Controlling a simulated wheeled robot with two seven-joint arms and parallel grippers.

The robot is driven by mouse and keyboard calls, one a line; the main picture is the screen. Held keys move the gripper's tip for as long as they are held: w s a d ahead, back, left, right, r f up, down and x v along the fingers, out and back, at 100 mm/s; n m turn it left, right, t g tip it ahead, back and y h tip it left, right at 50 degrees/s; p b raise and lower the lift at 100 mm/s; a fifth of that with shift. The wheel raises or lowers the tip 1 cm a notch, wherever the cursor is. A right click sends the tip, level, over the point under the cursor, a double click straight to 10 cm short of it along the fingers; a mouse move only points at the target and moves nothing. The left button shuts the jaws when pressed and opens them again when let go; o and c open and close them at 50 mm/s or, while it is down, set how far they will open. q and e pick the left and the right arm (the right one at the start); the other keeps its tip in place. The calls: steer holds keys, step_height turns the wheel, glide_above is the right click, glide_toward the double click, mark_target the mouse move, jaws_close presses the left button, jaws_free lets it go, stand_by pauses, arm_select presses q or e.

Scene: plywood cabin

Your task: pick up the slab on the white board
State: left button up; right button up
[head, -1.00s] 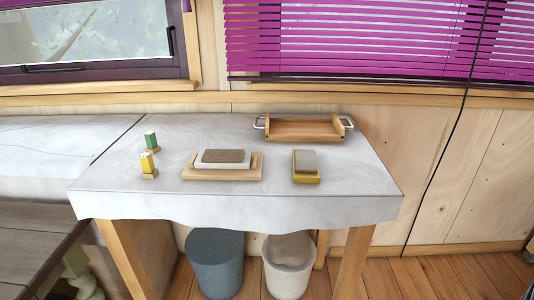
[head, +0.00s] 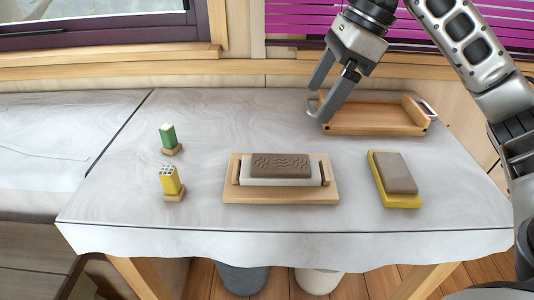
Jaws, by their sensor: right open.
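A brown slab (head: 280,165) with a carved wavy pattern lies flat on a white board (head: 280,182). The white board sits in a wooden holder (head: 232,192) with low end pieces, at the middle of the table. A plainer grey-brown slab (head: 395,172) lies on a yellow board (head: 405,201) to the right. My right gripper (head: 318,103) is open and empty, above the back of the table. It is behind and to the right of the brown slab, well clear of it, in front of the wooden tray's left end. My left gripper is out of view.
The empty wooden tray (head: 375,120) with metal handles stands at the back right. A green-topped block (head: 168,137) and a yellow block (head: 170,180) stand on the left on small wooden bases. The marbled table (head: 130,210) is bare between them and the holder.

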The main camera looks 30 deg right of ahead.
glide_toward(281, 163)
steer(key=shift+s+x, duration=0.2)
steer(key=shift+x, duration=4.25)
steer(key=shift+w+r, duration=0.1)
steer(key=shift+w, duration=0.05)
steer(key=c, duration=1.3)
